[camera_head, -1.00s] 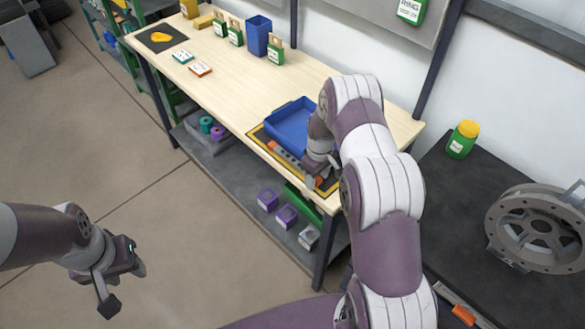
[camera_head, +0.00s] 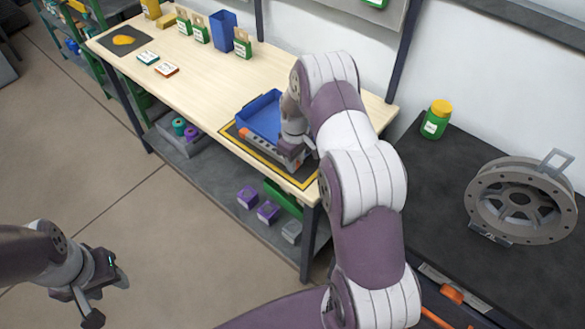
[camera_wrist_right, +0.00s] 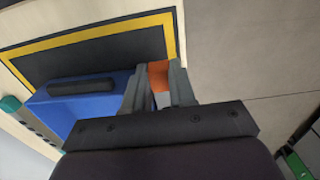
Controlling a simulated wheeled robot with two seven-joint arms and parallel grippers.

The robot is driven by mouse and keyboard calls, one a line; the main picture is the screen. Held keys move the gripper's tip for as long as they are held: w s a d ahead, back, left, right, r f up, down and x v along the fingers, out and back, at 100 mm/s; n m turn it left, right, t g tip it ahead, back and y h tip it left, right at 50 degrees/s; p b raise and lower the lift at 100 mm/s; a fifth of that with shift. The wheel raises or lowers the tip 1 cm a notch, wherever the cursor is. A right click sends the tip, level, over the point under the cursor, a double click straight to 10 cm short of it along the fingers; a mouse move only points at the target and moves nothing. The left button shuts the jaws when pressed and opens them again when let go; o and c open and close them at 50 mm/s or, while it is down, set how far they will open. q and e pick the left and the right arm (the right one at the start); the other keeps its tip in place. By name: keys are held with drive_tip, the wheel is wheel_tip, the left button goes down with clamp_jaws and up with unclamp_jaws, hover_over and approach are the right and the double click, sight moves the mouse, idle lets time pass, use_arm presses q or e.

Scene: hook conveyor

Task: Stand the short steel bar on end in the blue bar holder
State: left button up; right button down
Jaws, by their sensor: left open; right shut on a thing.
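A grey bar with an orange end (camera_head: 262,144), which appears to be the short steel bar, lies lengthwise along the front of a low blue tray (camera_head: 243,120). My right gripper (camera_head: 292,152) is shut on it near its right part. In the right wrist view, an orange piece (camera_wrist_right: 158,76) shows between the fingers (camera_wrist_right: 160,92), beside a blue body. A tall blue open-topped container (camera_head: 222,32) stands at the table's back. I cannot tell which blue thing is the bar holder. My left gripper (camera_head: 105,296) is open and empty above the floor.
A black mat with a yellow border (camera_head: 300,182) lies under the tray. Green card-topped boxes (camera_head: 242,46) flank the tall container. Small flat cards (camera_head: 166,68) lie farther left. A dark bench (camera_head: 432,190) stands right, with a grey flanged wheel (camera_head: 522,200). The middle tabletop is clear.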

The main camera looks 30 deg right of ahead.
drive_tip(key=s+r+b, duration=0.2)
drive_tip(key=s+r, duration=0.5)
drive_tip(key=s, duration=0.4)
drive_tip(key=s+a+r+p, duration=0.4)
drive_tip(key=a+r+p, duration=0.4)
drive_tip(key=a, duration=0.1)
drive_tip(key=shift+s, duration=0.3)
